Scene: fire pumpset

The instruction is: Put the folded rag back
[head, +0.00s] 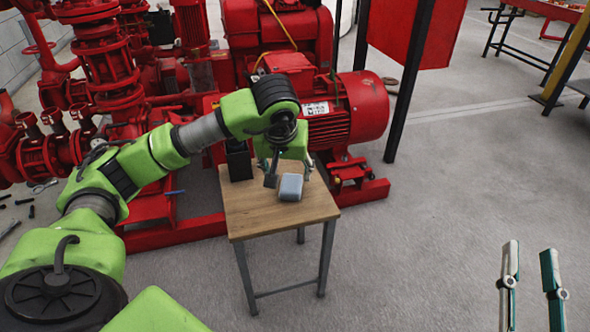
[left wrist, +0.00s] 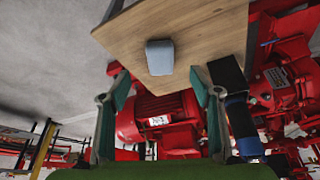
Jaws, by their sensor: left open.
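The folded rag (head: 291,187) is a small grey-blue rounded block lying on the wooden table (head: 245,215), near its right side. It also shows in the left wrist view (left wrist: 160,57), on the bare wood beyond my fingertips. My left gripper (head: 289,175) is open and empty, right by the rag on its far side in the head view. In the left wrist view its fingers (left wrist: 160,88) are spread apart, with nothing between them. Whether a finger touches the rag I cannot tell. My right gripper (head: 530,254) is open and empty at the lower right, away from the table.
A black box (head: 239,162) stands at the table's back left; the wrist view also shows it (left wrist: 228,75). The red motor and pump (head: 350,110) stand close behind the table. A dark post (head: 408,80) rises to the right. The table's front is clear.

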